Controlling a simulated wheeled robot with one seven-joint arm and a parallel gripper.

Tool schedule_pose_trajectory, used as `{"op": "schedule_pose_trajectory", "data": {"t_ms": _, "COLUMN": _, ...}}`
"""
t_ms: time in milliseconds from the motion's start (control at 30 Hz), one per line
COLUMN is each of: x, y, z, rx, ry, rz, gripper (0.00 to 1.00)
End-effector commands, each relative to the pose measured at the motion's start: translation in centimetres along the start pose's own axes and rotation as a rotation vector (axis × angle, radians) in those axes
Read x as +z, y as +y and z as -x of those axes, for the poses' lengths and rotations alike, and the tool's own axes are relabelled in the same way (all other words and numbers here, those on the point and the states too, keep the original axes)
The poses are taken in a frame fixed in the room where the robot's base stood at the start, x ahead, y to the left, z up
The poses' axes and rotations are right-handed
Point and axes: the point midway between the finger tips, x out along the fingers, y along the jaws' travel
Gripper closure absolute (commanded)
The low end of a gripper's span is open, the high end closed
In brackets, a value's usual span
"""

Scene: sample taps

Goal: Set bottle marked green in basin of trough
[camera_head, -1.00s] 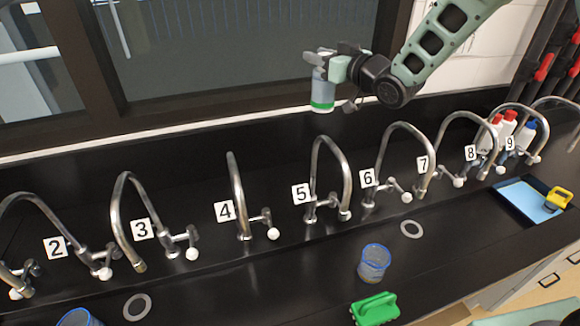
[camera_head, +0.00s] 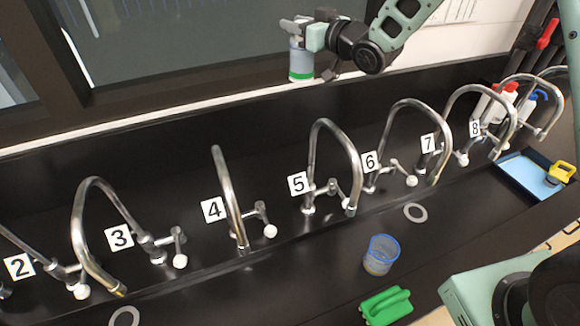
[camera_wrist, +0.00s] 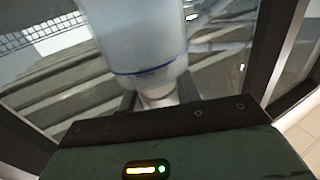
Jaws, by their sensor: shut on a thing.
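My gripper (camera_head: 305,36) is shut on the bottle marked green (camera_head: 301,72), a pale clear bottle with a green band near its bottom and a white top. It is held upright, high above the taps and in front of the window. In the wrist view the bottle (camera_wrist: 143,45) fills the upper middle, between the two dark fingers; its green band is not seen there. The black trough (camera_head: 330,265) runs along the wall below, with its basin floor in front of the taps.
Curved steel taps with number cards, such as tap 5 (camera_head: 335,130) and tap 4 (camera_head: 222,180), stand along the trough. A blue-rimmed beaker (camera_head: 380,255), a green brush (camera_head: 386,306) and a grey ring (camera_head: 415,212) lie in front.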

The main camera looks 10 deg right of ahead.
Motion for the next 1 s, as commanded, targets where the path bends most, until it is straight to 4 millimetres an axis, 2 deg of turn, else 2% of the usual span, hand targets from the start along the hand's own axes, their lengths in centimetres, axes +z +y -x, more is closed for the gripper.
{"op": "schedule_pose_trajectory", "data": {"t_ms": 267, "x": 4.2, "y": 0.0, "z": 0.0, "rx": 0.0, "ry": 0.002, "rz": 0.0, "gripper": 1.0}}
{"op": "schedule_pose_trajectory", "data": {"t_ms": 367, "x": 6.5, "y": 0.0, "z": 0.0, "rx": 0.0, "ry": 0.002, "rz": 0.0, "gripper": 1.0}}
{"op": "schedule_pose_trajectory", "data": {"t_ms": 500, "x": 10.7, "y": 0.0, "z": 0.0, "rx": 0.0, "ry": 0.002, "rz": 0.0, "gripper": 1.0}}
{"op": "schedule_pose_trajectory", "data": {"t_ms": 700, "x": 15.9, "y": 0.0, "z": 0.0, "rx": 0.0, "ry": 0.002, "rz": 0.001, "gripper": 1.0}}
{"op": "schedule_pose_trajectory", "data": {"t_ms": 833, "x": 18.1, "y": 0.0, "z": 0.0, "rx": 0.0, "ry": 0.003, "rz": 0.001, "gripper": 1.0}}
{"op": "schedule_pose_trajectory", "data": {"t_ms": 1000, "x": 19.4, "y": 0.0, "z": 0.0, "rx": 0.0, "ry": 0.003, "rz": 0.001, "gripper": 1.0}}
